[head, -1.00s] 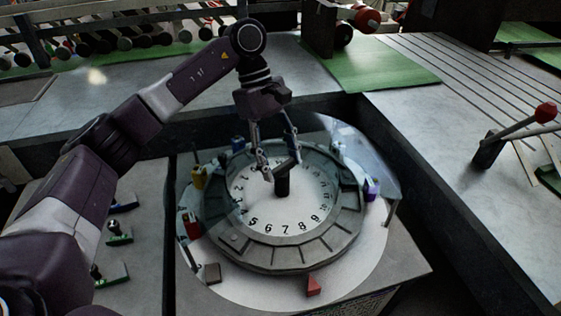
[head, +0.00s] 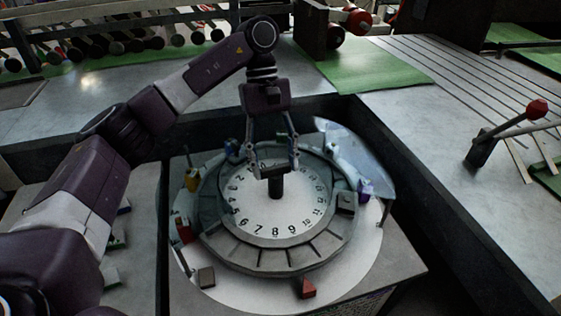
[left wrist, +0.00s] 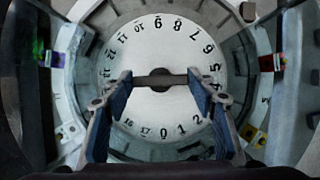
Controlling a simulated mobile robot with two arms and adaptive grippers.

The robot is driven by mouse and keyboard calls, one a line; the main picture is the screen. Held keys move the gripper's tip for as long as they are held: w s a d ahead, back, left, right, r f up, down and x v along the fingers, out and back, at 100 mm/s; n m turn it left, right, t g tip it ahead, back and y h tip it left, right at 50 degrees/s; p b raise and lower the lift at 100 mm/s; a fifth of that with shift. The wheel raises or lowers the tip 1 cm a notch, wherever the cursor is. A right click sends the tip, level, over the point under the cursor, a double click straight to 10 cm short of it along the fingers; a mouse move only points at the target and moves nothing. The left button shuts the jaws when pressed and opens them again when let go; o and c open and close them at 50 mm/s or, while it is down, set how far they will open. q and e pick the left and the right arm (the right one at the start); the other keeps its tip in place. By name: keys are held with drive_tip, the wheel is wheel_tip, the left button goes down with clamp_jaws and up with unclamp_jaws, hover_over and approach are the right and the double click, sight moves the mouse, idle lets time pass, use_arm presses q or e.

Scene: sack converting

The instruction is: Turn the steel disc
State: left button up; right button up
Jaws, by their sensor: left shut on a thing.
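The steel disc (head: 272,212) lies flat, a pale round face with dark numbers around its edge; it also shows in the left wrist view (left wrist: 135,60). A dark post (head: 276,188) with a crossbar stands at its centre. My left gripper (head: 273,170) points down over the centre and is shut on the crossbar. In the left wrist view the crossbar (left wrist: 160,80) spans between the two blue-padded fingers. Near the disc's edge, 7, 8 and 9 face the front. My right gripper is not in view.
A segmented grey ring (head: 270,258) surrounds the disc, with a small dark block (head: 345,202) on it. A clear curved guard (head: 350,155) stands behind right. Yellow (head: 191,180), red (head: 306,289) and purple (head: 365,190) pieces sit around the ring. A red-knobbed lever (head: 510,128) stands at right.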

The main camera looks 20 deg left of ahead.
use_arm(q)
drive_tip(key=shift+w+r, duration=0.1)
drive_tip(key=shift+r, duration=0.05)
idle(0.3)
drive_tip(key=o, duration=1.7)
drive_tip(key=shift+m, duration=0.3)
drive_tip(key=shift+v, duration=5.9)
